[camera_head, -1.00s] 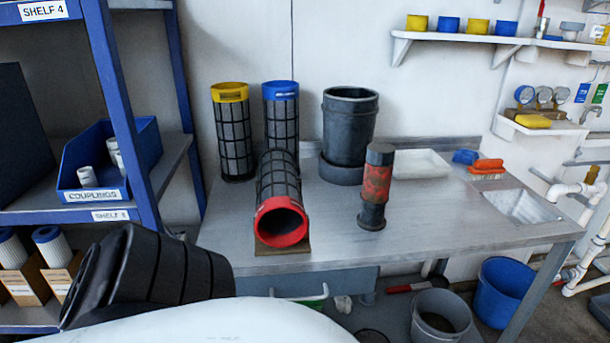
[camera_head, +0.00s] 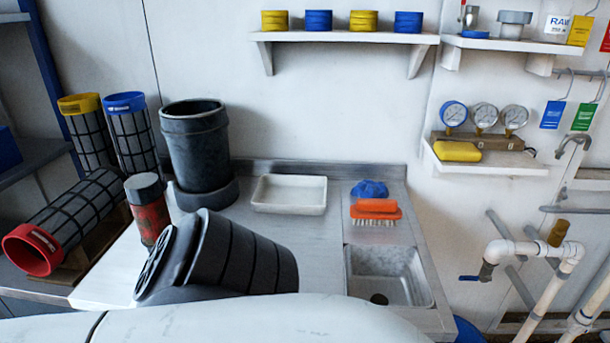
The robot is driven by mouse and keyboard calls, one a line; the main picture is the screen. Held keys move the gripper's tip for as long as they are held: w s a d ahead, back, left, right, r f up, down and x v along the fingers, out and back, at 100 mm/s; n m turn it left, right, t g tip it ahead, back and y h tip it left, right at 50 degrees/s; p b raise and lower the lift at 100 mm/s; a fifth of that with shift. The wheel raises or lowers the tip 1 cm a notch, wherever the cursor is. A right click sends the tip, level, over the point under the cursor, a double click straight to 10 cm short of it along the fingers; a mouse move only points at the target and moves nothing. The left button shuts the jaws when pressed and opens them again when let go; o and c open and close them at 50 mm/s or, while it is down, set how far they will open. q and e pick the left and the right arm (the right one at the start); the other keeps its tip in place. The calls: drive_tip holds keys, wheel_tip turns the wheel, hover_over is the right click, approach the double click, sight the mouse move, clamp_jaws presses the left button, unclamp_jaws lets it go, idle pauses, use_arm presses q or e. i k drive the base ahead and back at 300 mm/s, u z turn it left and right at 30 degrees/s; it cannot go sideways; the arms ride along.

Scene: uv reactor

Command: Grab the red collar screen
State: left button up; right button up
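The red collar screen (camera_head: 84,212) is a dark mesh cylinder with a red ring around its open end. It lies on its side at the left of the bench, on a brown support, with the red end toward the lower left. A yellow collar screen (camera_head: 88,136) and a blue collar screen (camera_head: 132,138) stand upright behind it. Neither gripper shows. A dark ribbed part and a white surface at the bottom seem to be my own body and cover the bench front.
A red and black cylinder (camera_head: 148,210) stands right beside the red collar screen. A dark grey pot (camera_head: 195,145) stands behind it. A white tray (camera_head: 290,194), an orange brush (camera_head: 376,211) and a sink (camera_head: 388,275) lie to the right. White pipes (camera_head: 530,249) stand at far right.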

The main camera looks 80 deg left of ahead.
sight(39, 245)
drive_tip(key=i, duration=0.25)
drive_tip(key=u, duration=4.1)
drive_tip(key=i, duration=0.5)
drive_tip(key=z, duration=1.8)
drive_tip(key=k, duration=0.95)
drive_tip(key=u, duration=0.2)
